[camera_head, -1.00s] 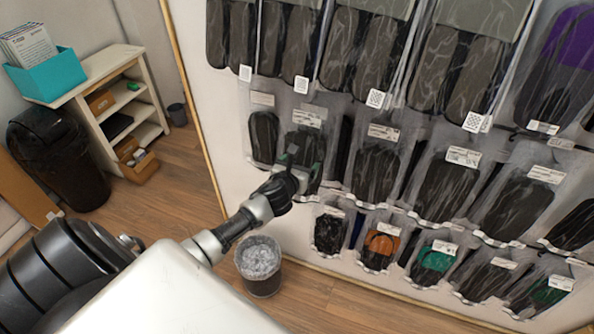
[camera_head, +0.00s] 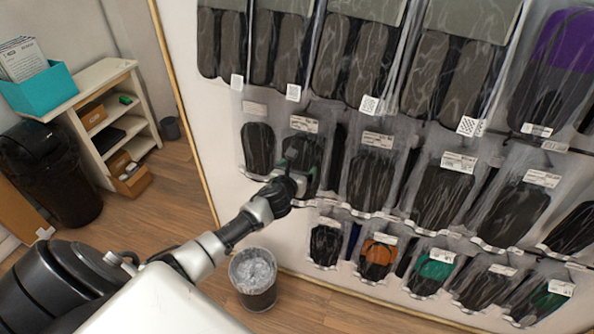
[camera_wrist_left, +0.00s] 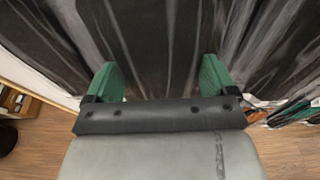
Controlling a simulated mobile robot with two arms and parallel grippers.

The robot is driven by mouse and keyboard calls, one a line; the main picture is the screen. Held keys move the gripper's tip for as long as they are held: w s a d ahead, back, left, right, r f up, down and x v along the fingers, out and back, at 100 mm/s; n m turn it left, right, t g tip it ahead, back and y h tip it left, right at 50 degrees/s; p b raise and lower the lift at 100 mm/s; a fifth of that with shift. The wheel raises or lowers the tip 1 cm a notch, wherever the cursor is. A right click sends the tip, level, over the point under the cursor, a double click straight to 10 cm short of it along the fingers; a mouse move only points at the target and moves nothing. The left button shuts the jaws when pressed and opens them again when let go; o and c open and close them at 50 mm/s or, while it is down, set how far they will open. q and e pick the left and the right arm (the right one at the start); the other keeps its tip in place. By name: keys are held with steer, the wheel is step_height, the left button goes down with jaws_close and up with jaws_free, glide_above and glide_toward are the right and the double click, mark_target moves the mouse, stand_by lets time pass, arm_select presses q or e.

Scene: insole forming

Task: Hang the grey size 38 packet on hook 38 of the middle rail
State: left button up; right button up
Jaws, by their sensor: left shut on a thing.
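A clear packet with a dark grey insole and a white label (camera_head: 304,125) hangs in the middle row, second from the left. My left gripper (camera_head: 295,166) is at its lower part in the head view, shut on this packet. In the left wrist view, the green fingers (camera_wrist_left: 160,78) stand either side of dark grey packet material. The middle rail and its hooks are largely hidden behind the packets, and I cannot read the size numbers. I cannot tell whether the held packet is on a hook. My right gripper is not in view.
Similar packets crowd the white wall: a larger row (camera_head: 350,60) above, neighbours (camera_head: 258,145) and (camera_head: 372,170) beside, and a smaller row (camera_head: 378,258) below. A waste bin (camera_head: 254,275) stands on the floor below. A shelf (camera_head: 120,120) and black bin (camera_head: 50,175) are left.

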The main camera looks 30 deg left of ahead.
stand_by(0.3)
arm_select(q)
steer(key=o, duration=0.7)
steer(key=shift+o, duration=0.2)
steer(key=v, duration=1)
steer(key=shift+s, duration=0.4)
steer(key=s+f+n+g, duration=0.3)
steer(key=s+f+n, duration=0.25)
steer(key=f, duration=0.55)
steer(key=s+d+f+n+g+h+b, duration=0.1)
steer(key=s+f+n+g, duration=0.1)
steer(key=s+f+n, duration=0.6)
steer(key=s+f+n+g, duration=0.3)
steer(key=f, duration=1)
steer(key=s+d+f+n+g+h, duration=0.1)
steer(key=s+d+f+n+g, duration=0.1)
steer(key=s, duration=0.7)
steer(key=s+d+f+n+g, duration=0.1)
steer(key=s+d+f+n, duration=0.4)
steer(key=s+f+n, duration=0.2)
steer(key=s+d+f+n+g+h, duration=0.1)
steer(key=s+d+f+n, duration=0.3)
steer(key=s, duration=0.7)
steer(key=shift+f+n+g+h+b, duration=0.3)
steer(key=shift+f+n+g+b, duration=0.15)
steer(key=shift+n+g, duration=0.3)
